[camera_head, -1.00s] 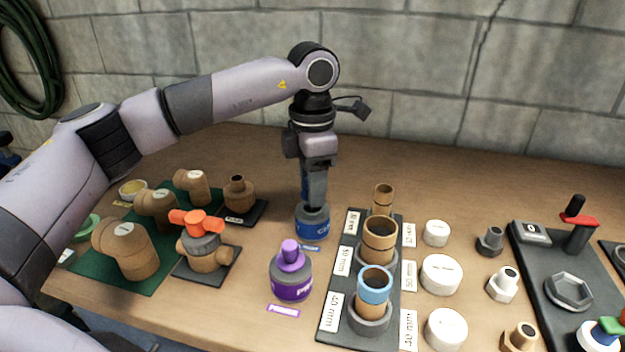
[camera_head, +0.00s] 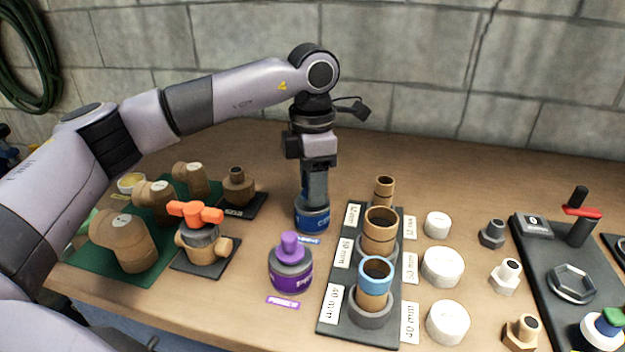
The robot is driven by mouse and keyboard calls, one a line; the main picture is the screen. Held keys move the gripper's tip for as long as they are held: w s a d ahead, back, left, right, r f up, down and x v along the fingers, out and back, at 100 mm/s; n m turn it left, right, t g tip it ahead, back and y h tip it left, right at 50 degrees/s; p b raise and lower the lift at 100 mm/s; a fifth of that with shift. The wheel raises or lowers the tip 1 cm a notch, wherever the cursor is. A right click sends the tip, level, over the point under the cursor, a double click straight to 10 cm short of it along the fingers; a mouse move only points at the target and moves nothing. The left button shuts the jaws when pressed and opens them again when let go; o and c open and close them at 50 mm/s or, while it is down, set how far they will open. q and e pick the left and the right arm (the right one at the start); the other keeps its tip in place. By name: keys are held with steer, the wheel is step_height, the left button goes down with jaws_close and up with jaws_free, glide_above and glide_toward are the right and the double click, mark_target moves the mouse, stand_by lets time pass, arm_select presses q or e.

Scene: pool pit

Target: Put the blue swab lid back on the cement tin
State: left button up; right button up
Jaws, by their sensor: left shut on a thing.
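The cement tin (camera_head: 312,221), blue with a grey shoulder, stands upright on the bench behind the purple tin. My left gripper (camera_head: 314,193) points straight down directly above it, with its fingertips close to the tin's top. It is shut on the blue swab lid, of which only a sliver of blue (camera_head: 303,192) shows beside the fingers. The fingers hide most of the lid and the tin's mouth, so I cannot tell whether the lid touches the tin. My right gripper is not in view.
A purple-capped tin (camera_head: 290,266) stands just in front. A dark rack (camera_head: 341,316) with upright pipe rings is close on the right. An orange-handled valve (camera_head: 197,232) and brown fittings stand on the left. Bare bench lies behind the tin.

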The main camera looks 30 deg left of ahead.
arm_select(q)
steer(key=shift+f, duration=0.3)
stand_by(0.4)
steer(key=o, duration=1.3)
